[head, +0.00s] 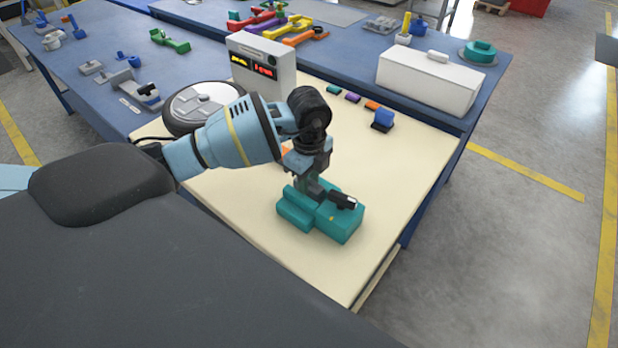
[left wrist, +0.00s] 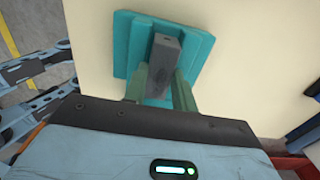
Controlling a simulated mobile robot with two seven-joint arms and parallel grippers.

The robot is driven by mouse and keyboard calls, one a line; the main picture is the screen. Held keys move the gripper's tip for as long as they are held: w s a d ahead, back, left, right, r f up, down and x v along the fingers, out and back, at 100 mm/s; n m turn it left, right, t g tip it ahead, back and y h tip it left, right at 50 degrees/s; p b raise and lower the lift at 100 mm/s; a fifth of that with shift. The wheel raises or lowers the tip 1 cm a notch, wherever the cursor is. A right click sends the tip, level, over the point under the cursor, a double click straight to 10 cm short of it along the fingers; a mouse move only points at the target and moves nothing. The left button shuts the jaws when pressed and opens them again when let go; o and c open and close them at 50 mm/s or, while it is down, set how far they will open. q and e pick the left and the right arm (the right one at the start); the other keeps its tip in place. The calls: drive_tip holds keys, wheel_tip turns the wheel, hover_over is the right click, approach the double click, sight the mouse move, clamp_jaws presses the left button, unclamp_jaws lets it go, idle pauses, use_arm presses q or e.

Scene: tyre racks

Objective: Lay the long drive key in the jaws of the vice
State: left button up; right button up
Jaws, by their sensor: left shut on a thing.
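The teal vice (head: 338,223) stands on the cream mat of the bench in the head view. It also shows at the top of the left wrist view (left wrist: 127,45). My left gripper (head: 322,192) points down over the vice and is shut on the long drive key (head: 343,200), a dark bar. In the left wrist view the key (left wrist: 164,62) shows grey between my fingers and overlaps the middle of the vice. I cannot tell whether the key touches the jaws or hangs just above them. My right gripper is not in view.
A round grey wheel-like part (head: 200,103) lies behind my left arm. A grey box with a lit display (head: 262,65) and a white case (head: 428,80) stand farther back. A small blue block (head: 384,118) sits behind the vice. The mat right of the vice is clear.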

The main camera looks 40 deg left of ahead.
use_arm(q)
drive_tip(key=shift+f, duration=0.1)
drive_tip(key=o, duration=1)
drive_tip(key=shift+f, duration=0.1)
wheel_tip(320, 180, up, 12)
drive_tip(key=shift+r+p, duration=0.2)
drive_tip(key=shift+p, duration=0.25)
